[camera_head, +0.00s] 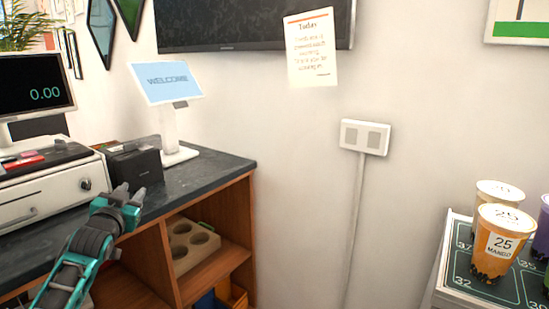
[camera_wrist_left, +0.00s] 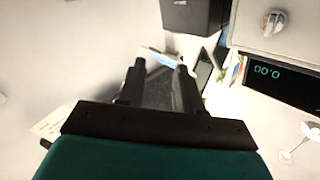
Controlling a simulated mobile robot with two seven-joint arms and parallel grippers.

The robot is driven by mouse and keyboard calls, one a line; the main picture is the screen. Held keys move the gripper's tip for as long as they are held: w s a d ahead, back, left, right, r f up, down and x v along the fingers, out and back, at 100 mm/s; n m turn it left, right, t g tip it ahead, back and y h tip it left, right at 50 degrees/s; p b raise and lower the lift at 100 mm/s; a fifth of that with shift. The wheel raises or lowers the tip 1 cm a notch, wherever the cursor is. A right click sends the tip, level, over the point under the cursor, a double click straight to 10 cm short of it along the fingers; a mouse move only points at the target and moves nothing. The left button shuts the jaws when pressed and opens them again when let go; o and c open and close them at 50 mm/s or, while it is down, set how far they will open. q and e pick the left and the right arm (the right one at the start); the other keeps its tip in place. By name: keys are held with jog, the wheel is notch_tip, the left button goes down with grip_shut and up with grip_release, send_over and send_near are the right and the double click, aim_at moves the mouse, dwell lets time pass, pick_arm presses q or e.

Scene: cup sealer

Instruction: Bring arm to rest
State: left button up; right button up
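My left arm comes in from the lower left in the head view, with teal and dark grey links. Its gripper (camera_head: 130,190) is raised in front of the counter's (camera_head: 205,181) front edge, near the black box. In the left wrist view the two dark fingers of the gripper (camera_wrist_left: 159,72) stand apart with nothing visible between them. My right arm and right gripper are in neither view.
On the counter are a cash drawer (camera_head: 45,190), a black box (camera_head: 134,168), a register display (camera_head: 35,85) and a welcome screen (camera_head: 166,82). A cup holder (camera_head: 190,250) sits on the shelf below. Drink cups (camera_head: 500,240) stand on a numbered tray (camera_head: 465,270) at right.

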pick_arm(q)
jog(key=s+d+f+g+h, duration=0.1)
jog(key=s+d+f+g, duration=0.1)
jog(key=s+d+f, duration=0.6)
jog(key=s+d+f+g+h, duration=0.1)
jog(key=s+f+g, duration=0.1)
jog(key=s+f, duration=0.8)
jog(key=s+d+f+g, duration=0.1)
jog(key=s+d+f, duration=0.3)
jog(key=s, duration=0.6)
jog(key=s+d+f+g+h, duration=0.1)
jog(key=s+d+f, duration=0.3)
jog(key=s+f, duration=0.4)
jog(key=shift+s+f+g+h, duration=0.15)
jog(key=shift+s+g+h, duration=0.15)
jog(key=shift+s+g, duration=0.5)
